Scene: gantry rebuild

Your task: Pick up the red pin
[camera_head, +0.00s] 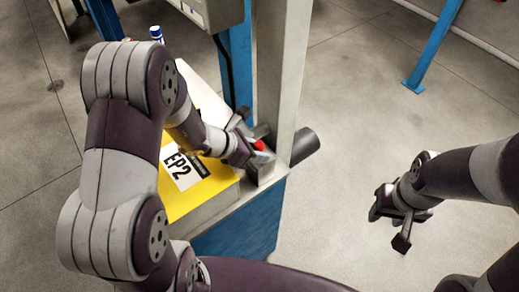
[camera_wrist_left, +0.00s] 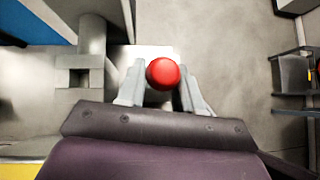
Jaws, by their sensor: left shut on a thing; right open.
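The red pin (camera_head: 259,146) shows as a small red knob at the grey metal bracket beside the upright post in the head view. In the left wrist view the round red top of the pin (camera_wrist_left: 163,74) sits between the two grey fingers. My left gripper (camera_head: 246,143) is shut on the pin; it also shows in the left wrist view (camera_wrist_left: 160,88). The pin's lower part is hidden under its top. My right gripper (camera_head: 398,222) is open and empty over the bare floor at the right.
A yellow panel (camera_head: 205,197) marked EP2 lies left of the bracket on a blue-sided stand (camera_head: 240,228). A tall grey post (camera_head: 283,75) rises right behind the bracket. A blue-and-white cylinder (camera_head: 157,34) stands at the back left. The floor around my right gripper is clear.

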